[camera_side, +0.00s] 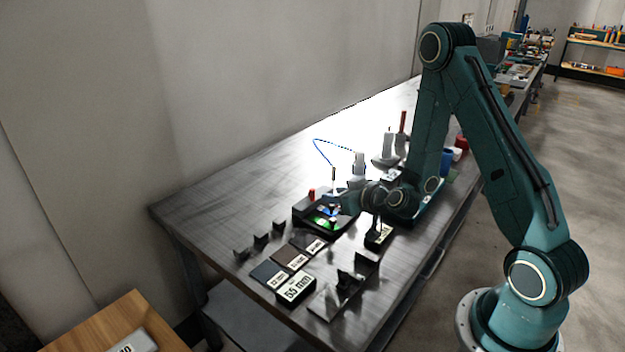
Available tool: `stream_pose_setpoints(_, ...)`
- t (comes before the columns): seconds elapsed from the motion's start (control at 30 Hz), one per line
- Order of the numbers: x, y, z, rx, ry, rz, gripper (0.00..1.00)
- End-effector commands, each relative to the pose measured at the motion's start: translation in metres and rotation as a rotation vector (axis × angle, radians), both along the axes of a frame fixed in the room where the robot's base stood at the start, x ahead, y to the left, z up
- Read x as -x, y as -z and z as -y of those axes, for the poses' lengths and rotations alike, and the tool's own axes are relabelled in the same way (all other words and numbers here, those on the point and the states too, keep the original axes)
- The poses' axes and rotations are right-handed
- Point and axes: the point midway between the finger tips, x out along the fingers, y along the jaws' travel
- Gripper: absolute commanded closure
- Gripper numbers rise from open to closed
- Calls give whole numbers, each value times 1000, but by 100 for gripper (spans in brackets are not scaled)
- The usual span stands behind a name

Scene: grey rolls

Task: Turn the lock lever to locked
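A dark box-like device (304,211) with a glowing green patch stands on the workbench. A small red upright part (311,194) shows at its back left edge; I cannot tell whether this is the lock lever. My gripper (338,205) is at the right side of the device, low over it. The fingers are small and dark here, so their opening and any contact are unclear. The lever's position cannot be made out. My wrist hides part of the device's right side.
Small dark blocks (260,240) stand left of the device. Flat labelled cards (290,257) and a "55 mm" sign (296,288) lie in front, beside a black fixture on a plate (325,302). The bench's left part is clear.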

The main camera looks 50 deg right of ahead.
Motion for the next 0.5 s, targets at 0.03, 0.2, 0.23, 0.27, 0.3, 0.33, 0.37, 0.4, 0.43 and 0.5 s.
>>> stream_pose_setpoints(0.03,3,-1,0,-1,3,-1,64)
stream_pose_setpoints(0.2,7,-4,-1,0,3,1,64)
stream_pose_setpoints(0.23,8,-4,-1,0,3,1,64)
stream_pose_setpoints(0.27,8,-4,-1,0,3,1,64)
stream_pose_setpoints(0.3,9,-5,-1,0,3,1,64)
stream_pose_setpoints(0.33,9,-5,-1,0,3,1,64)
stream_pose_setpoints(0.37,9,-5,-1,0,3,1,64)
stream_pose_setpoints(0.4,9,-5,-1,0,3,1,64)
stream_pose_setpoints(0.43,9,-5,-1,0,3,1,64)
stream_pose_setpoints(0.5,9,-5,-1,0,3,1,64)
